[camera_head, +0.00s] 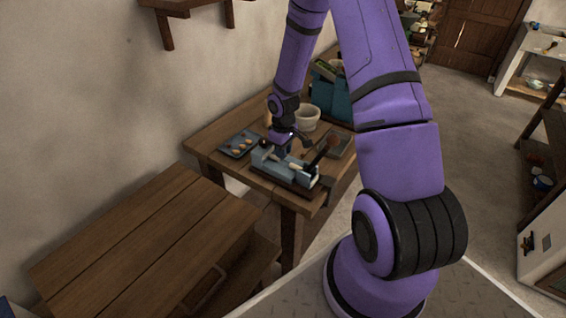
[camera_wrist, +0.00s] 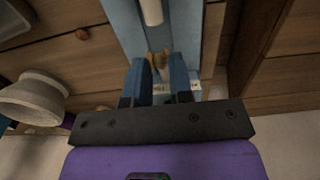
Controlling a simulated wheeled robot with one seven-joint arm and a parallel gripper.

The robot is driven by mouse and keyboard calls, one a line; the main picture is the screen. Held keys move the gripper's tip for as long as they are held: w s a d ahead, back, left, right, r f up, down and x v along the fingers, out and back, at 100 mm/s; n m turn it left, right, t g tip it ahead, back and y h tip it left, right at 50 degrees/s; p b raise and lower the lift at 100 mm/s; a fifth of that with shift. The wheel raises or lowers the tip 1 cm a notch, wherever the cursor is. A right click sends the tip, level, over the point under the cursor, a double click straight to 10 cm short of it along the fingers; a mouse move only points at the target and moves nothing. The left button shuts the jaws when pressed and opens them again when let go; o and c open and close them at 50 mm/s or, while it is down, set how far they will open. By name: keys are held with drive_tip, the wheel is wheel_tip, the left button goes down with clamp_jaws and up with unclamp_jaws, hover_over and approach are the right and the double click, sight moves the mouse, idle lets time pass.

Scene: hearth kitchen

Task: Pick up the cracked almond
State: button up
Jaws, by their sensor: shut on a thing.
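The cracked almond (camera_wrist: 158,60) shows in the wrist view as a small brown piece between the tips of my gripper (camera_wrist: 160,72). The blue fingers are shut on it. It lies low in the blue channel of a vise-like cracker (camera_wrist: 212,40), in front of a pale rod. In the head view my gripper (camera_head: 284,150) reaches down at the cracker (camera_head: 290,172) on the wooden table. The almond is too small to make out there.
A dark tray with several nuts (camera_head: 238,144) lies left of the cracker. A pale bowl (camera_head: 307,118) stands behind it, near a teal box (camera_head: 330,92). Another dark tray (camera_head: 342,145) lies to the right. A lone brown nut (camera_wrist: 82,33) lies on the table.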

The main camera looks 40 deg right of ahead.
drive_tip(key=shift+r, duration=0.1)
drive_tip(key=shift+r, duration=2.95)
